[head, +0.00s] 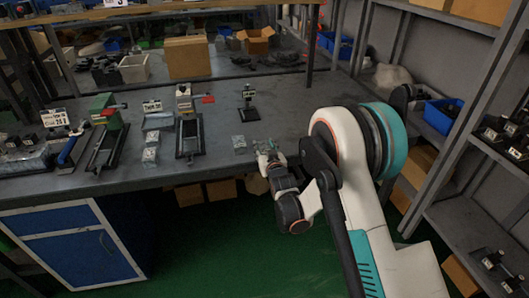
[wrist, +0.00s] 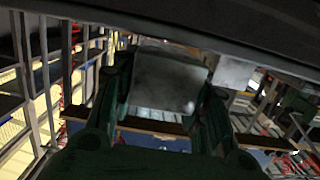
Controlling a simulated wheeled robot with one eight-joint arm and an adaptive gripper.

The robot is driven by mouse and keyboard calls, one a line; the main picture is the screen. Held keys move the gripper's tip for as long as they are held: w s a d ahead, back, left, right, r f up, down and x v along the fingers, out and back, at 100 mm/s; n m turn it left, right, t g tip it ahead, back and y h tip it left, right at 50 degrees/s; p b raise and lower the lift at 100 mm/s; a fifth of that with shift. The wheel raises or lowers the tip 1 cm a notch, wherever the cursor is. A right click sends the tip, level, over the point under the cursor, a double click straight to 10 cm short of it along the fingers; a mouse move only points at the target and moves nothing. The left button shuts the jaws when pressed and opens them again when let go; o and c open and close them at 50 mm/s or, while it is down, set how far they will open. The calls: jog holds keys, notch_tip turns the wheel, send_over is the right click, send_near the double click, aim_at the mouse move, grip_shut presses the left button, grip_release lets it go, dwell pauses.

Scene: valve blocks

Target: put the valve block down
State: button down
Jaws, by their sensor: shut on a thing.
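My gripper (head: 268,152) is at the front edge of the workbench, low over or beside its top. In the wrist view, the gripper's two dark green fingers (wrist: 160,95) are shut on a grey valve block (wrist: 168,82), one finger on each side. The block's broad pale face shows between them. In the head view the held block is mostly hidden by the fingers, and I cannot tell whether it touches the bench.
Left of the gripper stand a black fixture (head: 188,135), more small grey blocks (head: 150,155) and a green-topped fixture (head: 104,115). A small black stand (head: 249,103) is behind. Bare bench top lies behind the gripper. A grey shelf rack (head: 455,140) stands at the right.

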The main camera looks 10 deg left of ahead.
jog(key=shift+f, duration=0.3)
jog(key=c, duration=0.9)
grip_release()
jog(key=shift+c, duration=0.2)
jog(key=shift+s, duration=0.1)
